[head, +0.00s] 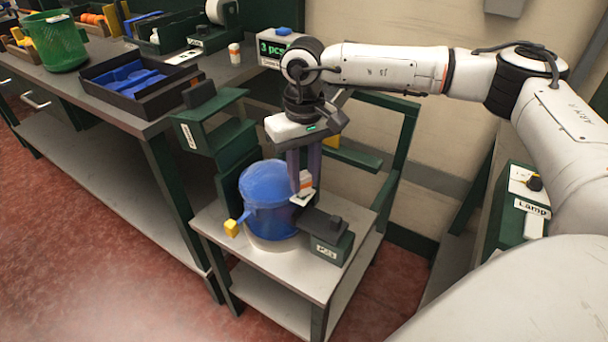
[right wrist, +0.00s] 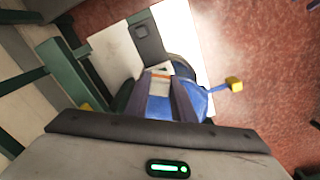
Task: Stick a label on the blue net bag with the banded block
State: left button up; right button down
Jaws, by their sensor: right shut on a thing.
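The blue net bag (head: 266,186) stands, bulging, on a pale round base on the small side table (head: 305,280). A yellow tag (head: 231,228) hangs at its left; the bag (right wrist: 196,101) and tag (right wrist: 234,84) also show in the right wrist view. My right gripper (head: 304,178) points down at the bag's right side, shut on the white block with an orange band (head: 306,184). The block also shows between the fingers in the right wrist view (right wrist: 160,75). A white label-like patch (head: 301,197) is at the block's lower end. I cannot tell whether it touches the bag. My left gripper is out of view.
A dark green device (head: 333,246) stands just right of the bag, and a green stepped stand (head: 204,125) behind it to the left. The long bench (head: 120,118) carries a black tray (head: 150,104), a green basket (head: 57,42) and a "3 pcs" display (head: 272,50).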

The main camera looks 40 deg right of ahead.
jog(key=shift+r+p, duration=2.5)
jog(key=shift+r, duration=0.95)
